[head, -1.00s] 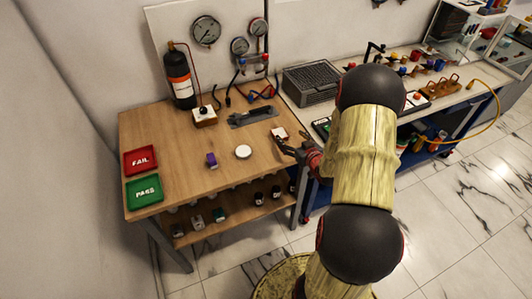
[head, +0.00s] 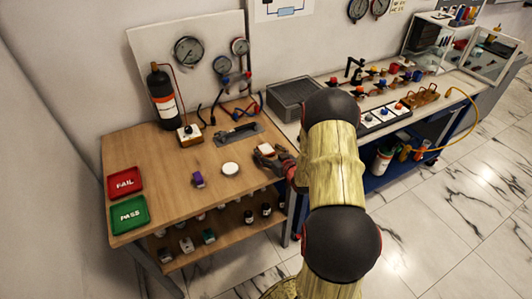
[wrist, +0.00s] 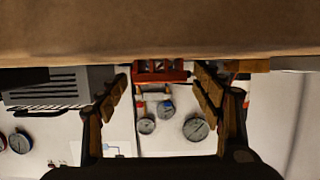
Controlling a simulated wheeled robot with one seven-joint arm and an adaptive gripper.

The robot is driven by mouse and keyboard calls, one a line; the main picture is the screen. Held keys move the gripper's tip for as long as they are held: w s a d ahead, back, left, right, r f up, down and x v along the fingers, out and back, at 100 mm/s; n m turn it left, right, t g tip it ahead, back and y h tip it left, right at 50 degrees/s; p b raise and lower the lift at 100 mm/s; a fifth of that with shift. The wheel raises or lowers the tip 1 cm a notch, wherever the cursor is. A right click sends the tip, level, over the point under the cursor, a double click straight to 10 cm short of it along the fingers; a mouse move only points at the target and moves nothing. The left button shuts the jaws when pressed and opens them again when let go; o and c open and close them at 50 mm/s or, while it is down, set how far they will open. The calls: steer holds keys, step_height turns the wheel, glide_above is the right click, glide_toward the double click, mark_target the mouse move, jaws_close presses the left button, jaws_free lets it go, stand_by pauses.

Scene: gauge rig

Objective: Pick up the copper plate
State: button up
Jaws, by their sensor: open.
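No plate that is clearly copper can be made out. A copper-coloured piece (head: 422,96) with raised parts lies on the right bench; whether it is the copper plate I cannot tell. My gripper (head: 268,160) is over the right front edge of the wooden bench, close to a small white and red block (head: 266,149), well left of the copper-coloured piece. In the wrist view my gripper (wrist: 168,88) has its two fingers wide apart with nothing held between them. A red fitting shows beyond the fingers.
The wooden bench (head: 165,200) bears a red FAIL tray (head: 124,183), a green PASS tray (head: 128,214), a purple block (head: 198,180), a white disc (head: 230,168) and a black cylinder (head: 161,95). A grey ribbed box (head: 291,97) stands on the right bench. My arm hides part of that bench.

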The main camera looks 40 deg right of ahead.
steer(key=shift+c, duration=0.5)
steer(key=c, duration=1.5)
steer(key=shift+r, duration=0.1)
